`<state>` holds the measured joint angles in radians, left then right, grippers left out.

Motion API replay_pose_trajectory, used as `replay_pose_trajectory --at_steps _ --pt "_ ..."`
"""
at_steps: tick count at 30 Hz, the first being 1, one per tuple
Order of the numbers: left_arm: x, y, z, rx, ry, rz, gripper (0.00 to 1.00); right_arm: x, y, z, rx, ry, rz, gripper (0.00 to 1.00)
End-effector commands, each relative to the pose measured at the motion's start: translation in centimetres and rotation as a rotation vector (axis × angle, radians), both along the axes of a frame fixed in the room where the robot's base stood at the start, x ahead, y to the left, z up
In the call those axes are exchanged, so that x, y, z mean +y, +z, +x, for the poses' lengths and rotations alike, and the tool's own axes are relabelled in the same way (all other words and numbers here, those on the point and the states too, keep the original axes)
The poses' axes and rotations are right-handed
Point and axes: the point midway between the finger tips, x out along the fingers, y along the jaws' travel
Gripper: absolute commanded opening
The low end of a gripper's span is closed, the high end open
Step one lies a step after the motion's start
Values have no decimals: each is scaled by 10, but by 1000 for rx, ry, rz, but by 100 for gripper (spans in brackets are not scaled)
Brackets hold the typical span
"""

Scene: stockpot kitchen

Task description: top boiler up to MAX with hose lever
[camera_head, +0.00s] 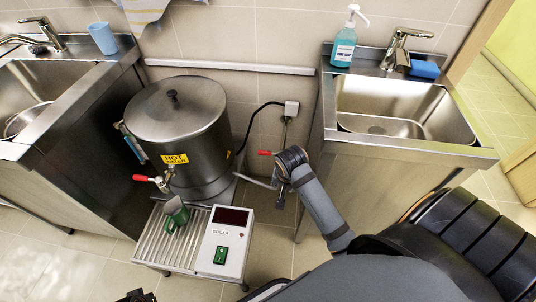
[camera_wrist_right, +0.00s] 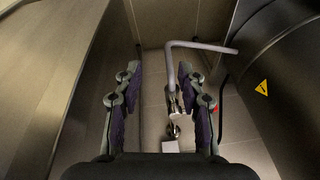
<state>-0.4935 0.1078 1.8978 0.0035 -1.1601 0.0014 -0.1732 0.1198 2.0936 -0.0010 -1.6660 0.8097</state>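The steel boiler (camera_head: 178,125) stands lidded between the two sinks, with a yellow label and a gauge strip (camera_head: 132,143) on its left side. The gauge level is too small to read. A red lever (camera_head: 265,153) shows right of the boiler, beside my right wrist. In the right wrist view, a grey bent pipe (camera_wrist_right: 200,45) reaches toward the boiler (camera_wrist_right: 285,85). My right gripper (camera_wrist_right: 160,100) is open, its fingers apart. The pipe's lower part shows close to the right-hand finger; contact is unclear. A dark piece at the head view's bottom edge may be my left gripper (camera_head: 137,296).
A green mug (camera_head: 174,214) stands on the slatted drip tray (camera_head: 157,246) below the boiler's red-handled tap (camera_head: 146,178). A control box (camera_head: 222,243) with a dark display and green switch is beside it. The right sink cabinet (camera_head: 385,165) stands close to my right arm.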

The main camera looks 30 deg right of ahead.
Motion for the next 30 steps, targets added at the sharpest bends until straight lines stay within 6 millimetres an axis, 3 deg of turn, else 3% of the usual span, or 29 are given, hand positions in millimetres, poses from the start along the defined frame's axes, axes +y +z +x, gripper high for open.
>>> replay_pose_trajectory --at_steps 5,9,13,17,22,26,30 --pt "7 -74 -23 40 12 -3 0 -8 20 53 -30 -429 98 40" --pt "13 -143 -61 75 24 -7 0 -15 46 102 -53 -879 192 40" --pt "17 -186 -97 97 33 -9 0 -20 70 135 -71 -1217 256 40" --pt "18 -204 -117 107 37 -11 0 -22 83 148 -80 -1380 284 40" --pt "18 -207 -119 106 38 -11 0 -22 82 150 -81 -1413 288 40" --pt "18 -207 -114 105 38 -11 0 -24 67 152 -80 -1411 288 40" --pt "17 -205 -103 99 36 -11 0 -27 36 156 -80 -1410 287 40"
